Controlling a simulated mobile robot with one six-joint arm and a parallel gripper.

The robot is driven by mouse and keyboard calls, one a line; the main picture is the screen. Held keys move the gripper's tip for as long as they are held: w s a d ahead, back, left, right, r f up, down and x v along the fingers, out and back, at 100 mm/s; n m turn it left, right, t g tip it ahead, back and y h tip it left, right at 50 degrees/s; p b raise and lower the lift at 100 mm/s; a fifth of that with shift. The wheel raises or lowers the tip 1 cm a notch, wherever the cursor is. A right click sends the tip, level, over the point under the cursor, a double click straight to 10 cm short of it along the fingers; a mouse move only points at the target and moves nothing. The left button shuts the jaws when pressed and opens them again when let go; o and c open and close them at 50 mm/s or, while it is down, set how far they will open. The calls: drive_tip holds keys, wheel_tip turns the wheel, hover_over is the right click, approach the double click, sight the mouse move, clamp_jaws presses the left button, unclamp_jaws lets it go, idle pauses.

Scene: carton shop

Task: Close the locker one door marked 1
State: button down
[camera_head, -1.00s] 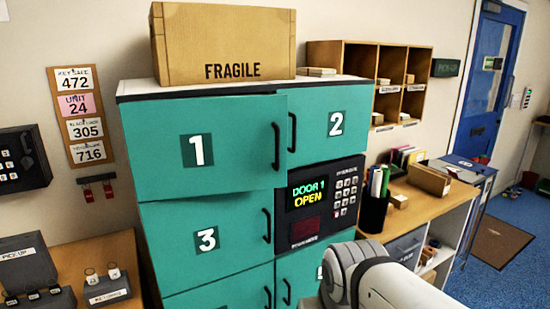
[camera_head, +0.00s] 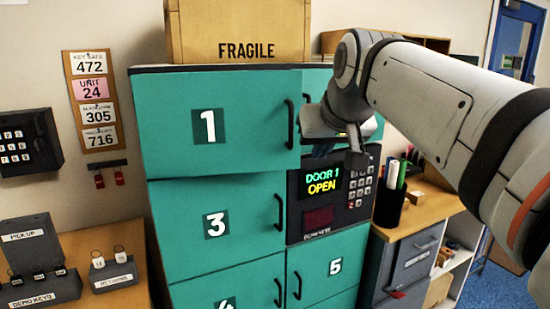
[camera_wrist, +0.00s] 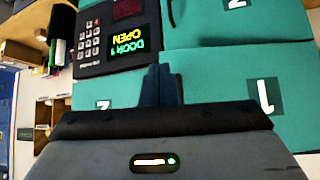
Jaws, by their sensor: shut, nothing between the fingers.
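The locker door marked 1 (camera_head: 170,125) is the teal upper left door, with a black handle (camera_head: 290,124) near its right edge. It stands slightly ajar, its right edge out in front of the neighbouring front. The keypad panel's display (camera_head: 322,183) reads "DOOR 1 OPEN". My gripper (camera_head: 322,149) is right of door 1, in front of door 2 and above the display, partly hidden by my wrist. In the upside-down wrist view my gripper (camera_wrist: 162,86) has its fingers shut and empty, beside door 1 (camera_wrist: 225,75). Contact with the door cannot be told.
A FRAGILE carton (camera_head: 240,30) sits on the locker top. Door 3 (camera_head: 245,220) and door 5 (camera_head: 345,260) look closed. A desk with key holders (camera_head: 112,272) stands at left; a counter with a pen cup (camera_head: 390,209) stands at right.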

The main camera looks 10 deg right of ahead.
sight(295, 136)
drive_tip(key=shift+t, duration=0.4)
drive_tip(key=w+f, duration=0.1)
drive_tip(key=w, duration=0.3)
drive_tip(key=w+f+p, duration=0.1)
drive_tip(key=w, duration=0.3)
drive_tip(key=w+f, duration=0.1)
drive_tip(key=w, duration=0.3)
drive_tip(key=shift+a, duration=0.2)
drive_tip(key=shift+w+p, duration=0.3)
drive_tip(key=w, duration=0.2)
drive_tip(key=w+p, duration=0.1)
drive_tip(key=w, duration=0.1)
drive_tip(key=w+p, duration=0.1)
drive_tip(key=w, duration=0.2)
drive_tip(key=shift+a+f, duration=0.1)
drive_tip(key=shift+a, duration=0.15)
